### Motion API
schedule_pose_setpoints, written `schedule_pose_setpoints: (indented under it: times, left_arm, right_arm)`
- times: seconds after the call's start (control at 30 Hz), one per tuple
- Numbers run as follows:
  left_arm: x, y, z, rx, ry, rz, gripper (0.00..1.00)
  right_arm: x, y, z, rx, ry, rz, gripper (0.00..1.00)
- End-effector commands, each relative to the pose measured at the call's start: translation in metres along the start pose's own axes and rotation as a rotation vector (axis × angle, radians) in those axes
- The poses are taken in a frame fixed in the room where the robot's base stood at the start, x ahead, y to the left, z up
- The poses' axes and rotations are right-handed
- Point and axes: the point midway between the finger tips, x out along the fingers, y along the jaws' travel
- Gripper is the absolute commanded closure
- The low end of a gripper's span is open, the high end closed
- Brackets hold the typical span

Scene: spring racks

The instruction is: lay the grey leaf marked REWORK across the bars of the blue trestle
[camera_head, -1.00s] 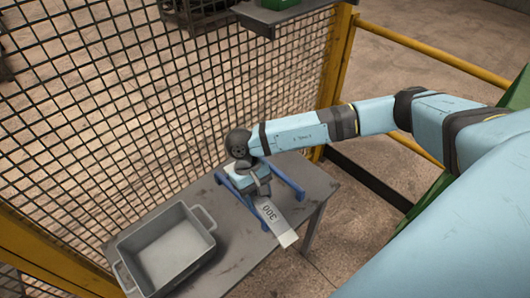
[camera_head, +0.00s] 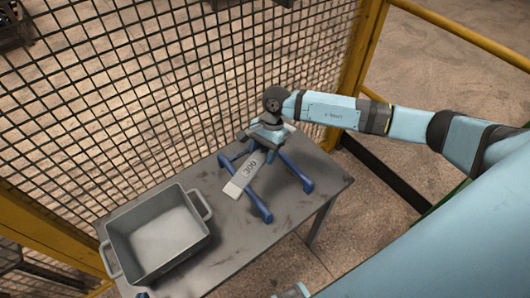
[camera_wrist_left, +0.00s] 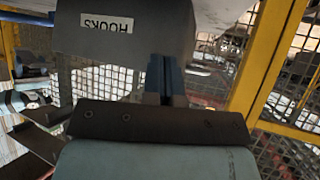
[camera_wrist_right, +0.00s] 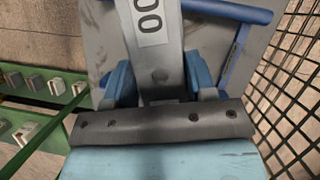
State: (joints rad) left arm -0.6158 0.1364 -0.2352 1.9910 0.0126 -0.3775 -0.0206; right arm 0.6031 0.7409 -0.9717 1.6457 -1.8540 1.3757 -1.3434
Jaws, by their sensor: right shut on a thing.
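The grey leaf (camera_head: 240,180) shows a white label reading 300 in the head view; no REWORK mark is visible. My right gripper (camera_head: 263,152) is shut on its far end, above the blue trestle (camera_head: 257,202). The leaf slants toward the grey bin, its free end passing over the trestle's left bar. I cannot tell whether it touches the bars. In the right wrist view, the fingers (camera_wrist_right: 160,85) flank the leaf (camera_wrist_right: 160,55), with a trestle bar (camera_wrist_right: 230,10) beyond. My left gripper (camera_wrist_left: 165,78) looks shut and empty in its wrist view, close to a grey box labelled HOOKS (camera_wrist_left: 125,40).
The trestle stands on a grey table (camera_head: 225,240). An empty grey bin (camera_head: 185,255) stands to its left. A mesh fence (camera_head: 150,90) with a yellow post (camera_head: 362,60) runs behind the table. The right wrist view shows a green rack (camera_wrist_right: 50,97) holding small blocks.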

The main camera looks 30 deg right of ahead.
Motion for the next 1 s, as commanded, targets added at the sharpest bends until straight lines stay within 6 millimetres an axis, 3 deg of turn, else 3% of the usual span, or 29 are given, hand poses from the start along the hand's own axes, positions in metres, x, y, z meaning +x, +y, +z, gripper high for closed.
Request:
schedule_pose_setpoints:
  times: [0.1, 0.3, 0.73, 1.0]
  left_arm:
    - [0.005, 0.0, 0.008, 0.002, 0.0, 0.001, 1.0]
    - [0.007, -0.001, 0.009, 0.002, 0.002, 0.001, 1.0]
    - [0.007, -0.001, 0.007, 0.003, 0.006, 0.0, 1.0]
    - [0.011, -0.002, 0.015, 0.003, 0.003, 0.0, 1.0]
  right_arm:
    - [0.004, -0.006, -0.014, 0.149, -0.001, -0.065, 1.0]
    - [0.003, -0.01, -0.024, 0.269, 0.001, -0.114, 1.0]
    - [0.003, -0.01, -0.024, 0.277, 0.001, -0.117, 1.0]
    - [0.016, -0.01, -0.029, 0.278, 0.0, -0.116, 1.0]
